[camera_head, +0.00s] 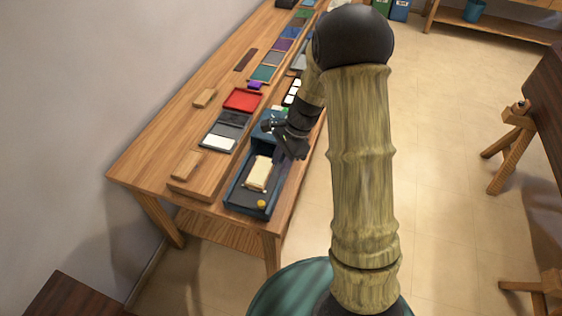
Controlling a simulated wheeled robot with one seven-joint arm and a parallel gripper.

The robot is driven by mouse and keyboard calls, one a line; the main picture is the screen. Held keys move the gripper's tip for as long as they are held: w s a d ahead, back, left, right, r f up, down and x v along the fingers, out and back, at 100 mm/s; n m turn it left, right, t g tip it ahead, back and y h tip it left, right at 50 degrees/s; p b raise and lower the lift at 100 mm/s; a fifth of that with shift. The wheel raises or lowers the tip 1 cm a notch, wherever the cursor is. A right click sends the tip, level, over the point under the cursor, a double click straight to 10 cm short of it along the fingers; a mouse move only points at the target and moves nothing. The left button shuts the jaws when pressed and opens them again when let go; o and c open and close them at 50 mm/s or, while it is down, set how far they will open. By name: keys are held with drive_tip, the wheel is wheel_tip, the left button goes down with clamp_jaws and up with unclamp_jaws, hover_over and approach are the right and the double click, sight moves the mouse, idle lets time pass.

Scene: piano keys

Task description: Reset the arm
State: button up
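My arm, with wood-patterned links and black joints, rises through the middle of the head view and bends down to the left. My gripper (284,142) is small and dark. It is over the far end of a dark blue open tray (238,197) on the wooden table (150,160). A cream block (258,173) lies in the tray, apart from my gripper. A small yellow round thing (262,204) is at the tray's near end. My gripper's fingers are too small and dark to tell whether they are open or shut.
A red tray (242,100), a grey case with a white panel (218,142) and wooden blocks (186,165) lie left of my gripper. Several coloured panels line the table's far end. A wall borders the left. Open floor (440,120) and wooden trestles are right.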

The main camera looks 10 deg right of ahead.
idle(0.4)
drive_tip(key=s+d+r+n+t+h, duration=0.3)
drive_tip(key=s+r+n, duration=0.6)
drive_tip(key=s+n, duration=0.5)
drive_tip(key=shift+s+d+n+t+h, duration=0.2)
drive_tip(key=shift+d+n+t+h, duration=0.25)
drive_tip(key=shift+d+h, duration=0.2)
